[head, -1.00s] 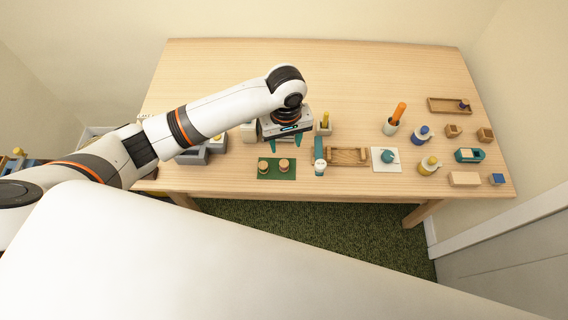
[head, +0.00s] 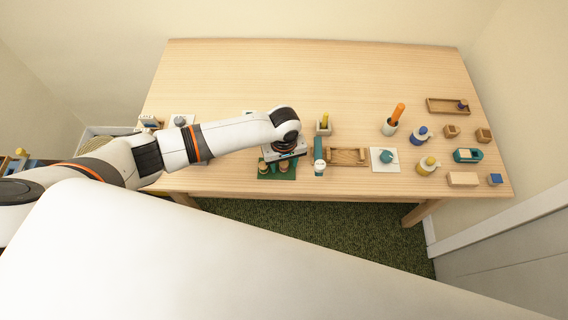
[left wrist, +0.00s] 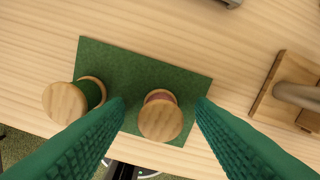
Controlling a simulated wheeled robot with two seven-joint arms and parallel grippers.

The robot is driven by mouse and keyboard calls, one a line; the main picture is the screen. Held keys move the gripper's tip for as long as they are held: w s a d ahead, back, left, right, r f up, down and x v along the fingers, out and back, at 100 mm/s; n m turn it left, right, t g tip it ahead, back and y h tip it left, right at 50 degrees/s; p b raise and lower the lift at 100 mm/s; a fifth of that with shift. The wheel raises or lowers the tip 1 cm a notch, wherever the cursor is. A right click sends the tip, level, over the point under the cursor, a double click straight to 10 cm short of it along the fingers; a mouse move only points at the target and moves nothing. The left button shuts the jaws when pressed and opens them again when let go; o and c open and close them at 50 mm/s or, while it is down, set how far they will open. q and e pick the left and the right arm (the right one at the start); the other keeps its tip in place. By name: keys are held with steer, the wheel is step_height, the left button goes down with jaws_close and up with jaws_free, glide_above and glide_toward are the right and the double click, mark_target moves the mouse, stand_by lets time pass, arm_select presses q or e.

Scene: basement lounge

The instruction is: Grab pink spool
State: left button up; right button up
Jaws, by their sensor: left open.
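The pink spool (left wrist: 160,118) stands on a dark green mat (left wrist: 130,62) in the left wrist view, its round wooden top toward the camera and a little pink thread showing. A second spool (left wrist: 66,102) with green thread stands to its left on the mat's edge. My left gripper (left wrist: 160,115) is open, its teal fingers on either side of the pink spool and apart from it. In the head view my left gripper (head: 278,163) is over the mat (head: 283,175) and partly hides both spools. My right gripper is not in view.
A white sheet with a teal object (head: 387,155) lies further right. The table's front edge is close below the mat; the table's back is clear.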

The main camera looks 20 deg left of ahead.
arm_select(q)
steer(key=c, duration=1)
steer(key=shift+r, duration=0.1)
steer(key=shift+c, duration=0.2)
